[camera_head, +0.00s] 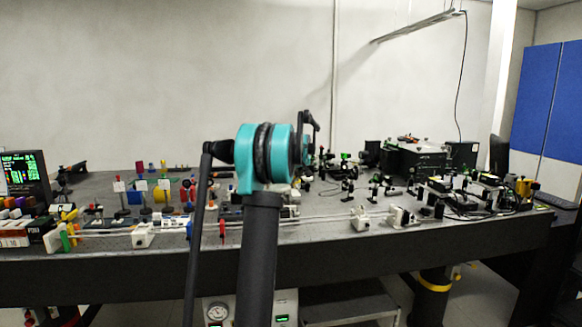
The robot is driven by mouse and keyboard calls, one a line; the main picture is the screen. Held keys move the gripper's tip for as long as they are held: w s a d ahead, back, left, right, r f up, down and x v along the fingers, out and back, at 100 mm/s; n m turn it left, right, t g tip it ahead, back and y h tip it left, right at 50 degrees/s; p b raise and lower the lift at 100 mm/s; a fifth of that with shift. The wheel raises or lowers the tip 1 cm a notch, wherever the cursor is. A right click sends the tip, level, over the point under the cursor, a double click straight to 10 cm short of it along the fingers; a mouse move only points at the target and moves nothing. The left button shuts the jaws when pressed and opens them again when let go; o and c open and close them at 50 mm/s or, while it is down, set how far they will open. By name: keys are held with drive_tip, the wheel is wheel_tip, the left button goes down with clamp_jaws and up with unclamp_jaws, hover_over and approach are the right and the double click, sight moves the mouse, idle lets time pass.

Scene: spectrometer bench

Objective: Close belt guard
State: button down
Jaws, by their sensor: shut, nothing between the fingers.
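My arm rises through the middle of the head view, with a teal and black joint. My gripper does not show; the arm may hide it. I cannot make out a belt guard with certainty. Along the front edge of the bench (400,243) runs a pair of thin pale rods (310,218) between white blocks. One white block (143,236) is left of my arm and another white block (360,218) is right of it. A small red upright piece (222,231) stands by the rods. My arm hides the middle of this stretch.
Coloured parts and a small screen (22,172) crowd the bench's left side. Optical mounts and a black box (415,163) fill the right. A keyboard (556,200) lies at far right. Below the bench is a unit with a gauge (217,312).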

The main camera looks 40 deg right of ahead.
wheel_tip(320, 180, down, 8)
drive_tip(key=s+d+m+t+y, duration=0.1)
drive_tip(key=d+y, duration=0.1)
drive_tip(key=shift+r, duration=0.25)
drive_tip(key=shift+s+f, duration=0.1)
drive_tip(key=shift+s, duration=0.05)
idle(0.4)
